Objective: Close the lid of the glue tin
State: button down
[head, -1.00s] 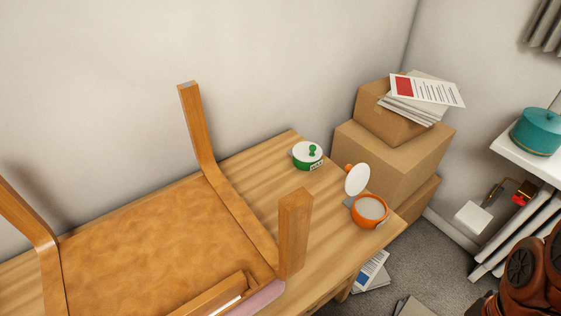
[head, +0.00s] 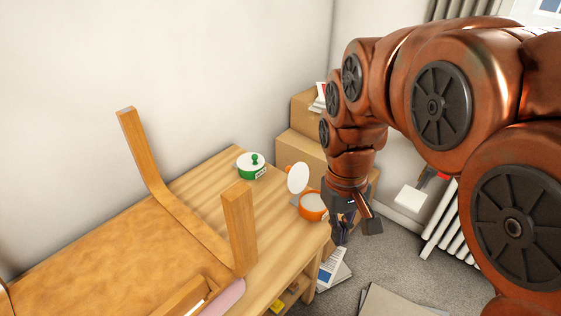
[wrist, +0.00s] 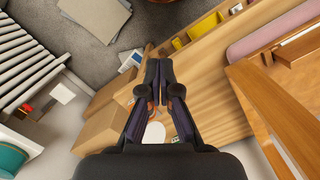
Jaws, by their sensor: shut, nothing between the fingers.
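An open orange tin (head: 313,207) stands at the right end of the wooden table. Its white lid (head: 298,178) is raised at its back left side, tilted up. In the wrist view, the white lid (wrist: 154,133) shows partly between my gripper's fingers. A green tin (head: 251,172) with a white lid and green knob stands closed farther back; its label is too small to read surely. My gripper (head: 341,238) points down just right of the orange tin, by the table edge, and hides part of the tin's right side. In the wrist view, my gripper's fingertips (wrist: 159,75) are together and empty.
Stacked cardboard boxes (head: 300,152) stand behind the table's right end. Papers (head: 334,268) lie on the grey floor. A radiator (head: 440,225) is at right.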

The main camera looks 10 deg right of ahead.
jog(key=w+d+r+n, duration=0.1)
jog(key=w+r, duration=0.1)
jog(key=w, duration=1.2)
jog(key=n+t+p, duration=0.1)
jog(key=n+t, duration=0.1)
jog(key=n, duration=0.4)
send_over(294, 176)
jog(key=w+a, duration=0.3)
jog(key=w, duration=0.5)
notch_tip(294, 176, down, 9)
notch_tip(294, 176, down, 9)
jog(key=s+d+p, duration=0.1)
jog(key=p, duration=0.4)
jog(key=shift+s+d+y, duration=0.15)
jog(key=shift+s+y, duration=0.15)
jog(key=shift+s, duration=0.1)
